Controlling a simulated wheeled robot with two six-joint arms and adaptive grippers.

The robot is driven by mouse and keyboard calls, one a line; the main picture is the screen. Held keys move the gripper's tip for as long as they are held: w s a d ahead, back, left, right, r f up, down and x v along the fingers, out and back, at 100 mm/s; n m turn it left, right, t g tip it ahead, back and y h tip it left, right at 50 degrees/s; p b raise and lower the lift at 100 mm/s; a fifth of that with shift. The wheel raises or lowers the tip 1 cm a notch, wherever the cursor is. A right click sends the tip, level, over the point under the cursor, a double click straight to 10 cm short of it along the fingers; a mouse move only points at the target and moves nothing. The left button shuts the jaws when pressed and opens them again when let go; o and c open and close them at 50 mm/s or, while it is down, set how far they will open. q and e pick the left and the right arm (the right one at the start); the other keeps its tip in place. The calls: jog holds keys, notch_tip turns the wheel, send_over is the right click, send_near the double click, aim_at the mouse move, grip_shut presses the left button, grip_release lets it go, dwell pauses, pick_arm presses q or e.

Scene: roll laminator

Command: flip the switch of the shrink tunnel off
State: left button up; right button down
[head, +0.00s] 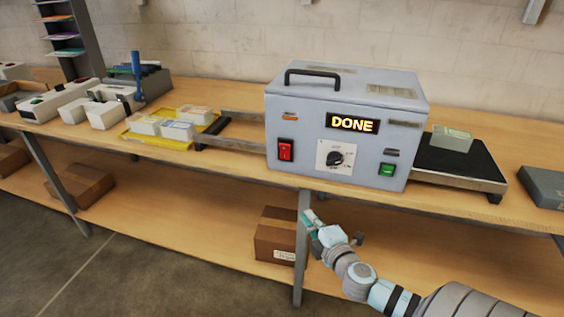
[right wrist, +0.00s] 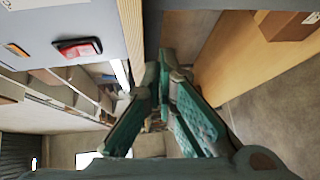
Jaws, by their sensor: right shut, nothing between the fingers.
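The shrink tunnel (head: 345,125) is a pale grey box on the bench with a lit display (head: 352,123) reading DONE. Its red rocker switch (head: 286,149) is at the left of the front panel. Which way the rocker is tipped is not clear. The red switch also shows at upper left in the right wrist view (right wrist: 77,48). My right gripper (head: 309,217) is shut and empty, in front of the bench edge, below and apart from the switch. Its green fingers meet in the right wrist view (right wrist: 166,62). My left gripper is not in view.
A black dial (head: 335,158) and green button (head: 387,169) share the panel. A wrapped pack (head: 452,138) lies on the right conveyor (head: 470,165). A yellow tray (head: 160,141) with packs stands left. A bench leg (head: 301,250) and cardboard box (head: 275,236) are near my right gripper.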

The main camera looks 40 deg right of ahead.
aim_at(282, 157)
jog(key=a+r+n+t+y, duration=0.1)
jog(key=a+r+n+t, duration=0.2)
jog(key=r, duration=0.8)
jog(key=shift+w+a+r+t+y, duration=0.2)
jog(key=shift+a+r+t+y, duration=0.15)
jog(key=shift+a, duration=0.55)
jog(key=shift+w+f, duration=0.1)
jog(key=shift+f, duration=0.05)
jog(key=shift+s+d+p+x, duration=0.1)
jog(key=shift+d+p+x, duration=0.35)
jog(key=shift+x, duration=1.65)
jog(key=shift+s+d+p+x, duration=0.15)
jog(key=shift+d+x, duration=0.35)
jog(key=shift+x, duration=1.65)
jog(key=shift+d+p+x, duration=0.4)
jog(key=shift+d+x, duration=0.1)
jog(key=shift+x, duration=1.6)
